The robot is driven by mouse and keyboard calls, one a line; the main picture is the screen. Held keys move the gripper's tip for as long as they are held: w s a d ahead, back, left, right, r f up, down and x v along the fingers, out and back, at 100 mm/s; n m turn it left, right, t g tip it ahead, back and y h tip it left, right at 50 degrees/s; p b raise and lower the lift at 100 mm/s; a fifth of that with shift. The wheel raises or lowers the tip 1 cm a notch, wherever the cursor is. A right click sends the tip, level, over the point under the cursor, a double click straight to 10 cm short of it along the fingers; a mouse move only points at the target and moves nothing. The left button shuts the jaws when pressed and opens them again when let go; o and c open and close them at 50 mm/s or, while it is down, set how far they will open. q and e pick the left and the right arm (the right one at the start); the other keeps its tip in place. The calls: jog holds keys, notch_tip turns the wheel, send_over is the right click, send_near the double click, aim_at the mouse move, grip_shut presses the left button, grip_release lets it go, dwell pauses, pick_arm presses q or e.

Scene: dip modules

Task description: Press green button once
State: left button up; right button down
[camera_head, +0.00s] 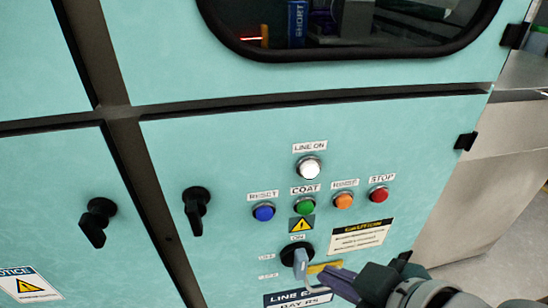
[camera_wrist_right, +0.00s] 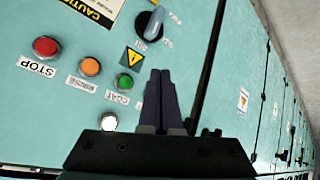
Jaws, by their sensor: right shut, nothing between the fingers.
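The green button (camera_head: 305,206) sits under the COAT label in the row of buttons on the teal panel. It also shows in the right wrist view (camera_wrist_right: 123,83), to the left of my fingers. My right gripper (camera_head: 325,278) is shut and empty, at the lower right of the rotary switch in the head view. In the right wrist view my closed dark fingers (camera_wrist_right: 160,74) point up the picture, beside the warning triangle. The fingers are apart from the green button. My left gripper is in neither view.
The blue button (camera_head: 263,212), orange button (camera_head: 344,201) and red button (camera_head: 378,194) flank the green one. The white lamp (camera_head: 309,167) is above. The rotary switch (camera_head: 301,262) protrudes below. Black door handles (camera_head: 196,208) stick out at left.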

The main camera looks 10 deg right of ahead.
aim_at(305, 208)
jog(key=shift+d, duration=0.1)
jog(key=w+b, duration=0.4)
jog(key=w, duration=0.4)
jog(key=shift+w+a+b, duration=0.2)
jog(key=shift+w+b, duration=0.1)
jog(key=shift+w, duration=0.05)
dwell(1.1)
dwell(0.8)
